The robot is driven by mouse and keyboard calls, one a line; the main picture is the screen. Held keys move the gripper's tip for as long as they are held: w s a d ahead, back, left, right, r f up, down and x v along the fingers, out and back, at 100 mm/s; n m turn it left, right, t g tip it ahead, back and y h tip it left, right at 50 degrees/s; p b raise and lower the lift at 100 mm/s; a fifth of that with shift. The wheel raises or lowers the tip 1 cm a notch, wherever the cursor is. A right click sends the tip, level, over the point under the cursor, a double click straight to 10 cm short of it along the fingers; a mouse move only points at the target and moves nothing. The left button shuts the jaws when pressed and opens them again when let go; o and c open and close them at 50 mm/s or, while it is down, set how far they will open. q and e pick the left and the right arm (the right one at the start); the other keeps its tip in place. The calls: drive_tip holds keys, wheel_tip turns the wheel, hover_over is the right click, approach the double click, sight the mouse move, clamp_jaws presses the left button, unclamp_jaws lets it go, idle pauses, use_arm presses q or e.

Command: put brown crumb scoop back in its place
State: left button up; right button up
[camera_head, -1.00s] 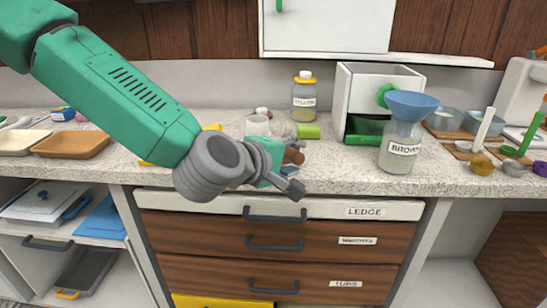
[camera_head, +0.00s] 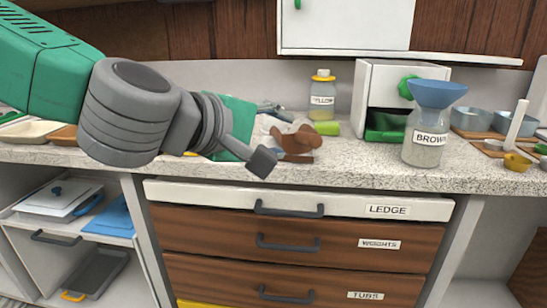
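A brown object (camera_head: 300,140), which looks like the crumb scoop, is on the counter just right of my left gripper (camera_head: 270,136). Its handle and bowl are hard to tell apart. My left gripper has its fingers spread, one dark fingertip low in front and another farther back. The brown object is by the fingertips, and I see no clear grip on it. A glass jar labelled BROWN (camera_head: 426,140) stands to the right with a blue funnel (camera_head: 437,93) in its mouth. My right gripper is not in view.
A white box with a green knob (camera_head: 407,88) is beside the BROWN jar. Bowls (camera_head: 470,119) are at the far right. Drawers, the top one labelled LEDGE (camera_head: 387,209), are below the counter.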

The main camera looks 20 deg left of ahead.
use_arm(q)
drive_tip(key=s+a+f+m+g+y, duration=0.1)
drive_tip(key=s+a+f+m+g, duration=0.15)
drive_tip(key=f, duration=1.35)
drive_tip(key=s+a+f+m+g+y, duration=0.2)
drive_tip(key=f+m+g, duration=0.2)
drive_tip(key=f, duration=1.3)
drive_tip(key=s+a+f+m+g, duration=0.3)
drive_tip(key=s+f+m, duration=0.1)
drive_tip(key=s+f, duration=0.5)
drive_tip(key=s+a+f+m+g+y, duration=0.1)
drive_tip(key=s+a+f+m+g, duration=0.2)
drive_tip(key=s+f, duration=0.6)
drive_tip(key=shift+s+a+m+b, duration=0.15)
drive_tip(key=shift+s+m+b, duration=0.35)
drive_tip(key=shift+s, duration=0.3)
